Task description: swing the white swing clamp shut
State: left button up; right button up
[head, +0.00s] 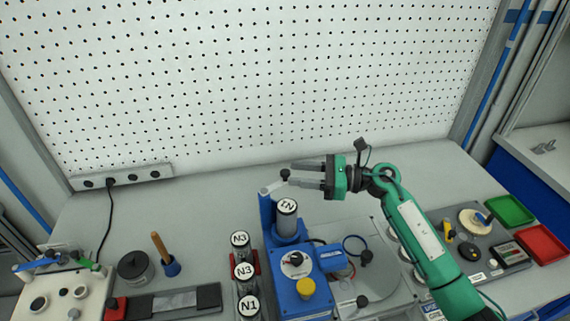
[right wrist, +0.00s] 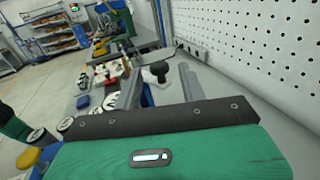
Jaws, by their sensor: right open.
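The white swing clamp (head: 271,187) is a short pale arm on top of a blue post (head: 266,212), with a black ball knob (head: 285,174) at its end. The arm points up and to the right, beside the can marked N1 (head: 287,216) rather than over its lid. My right gripper (head: 294,174) is open and level, with its two fingers pointing left and the knob close to the fingertips. In the right wrist view the knob (right wrist: 156,70) shows between the two fingers; I cannot tell whether either touches it. My left gripper is out of view.
A blue station (head: 297,275) with a dial and yellow button stands in front of the can. Several N-marked cans (head: 246,272) stand to its left. A white pegboard (head: 250,80) rises behind. The bench behind the post is clear.

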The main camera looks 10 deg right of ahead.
aim_at(285, 171)
jog(key=p+x, duration=0.1)
jog(key=x, duration=0.1)
jog(key=shift+a+r, duration=0.2)
jog(key=shift+a, duration=0.15)
jog(key=shift+w+a+f, duration=0.2)
jog(key=shift+w+a, duration=0.1)
jog(key=shift+a, duration=0.3)
grip_shut()
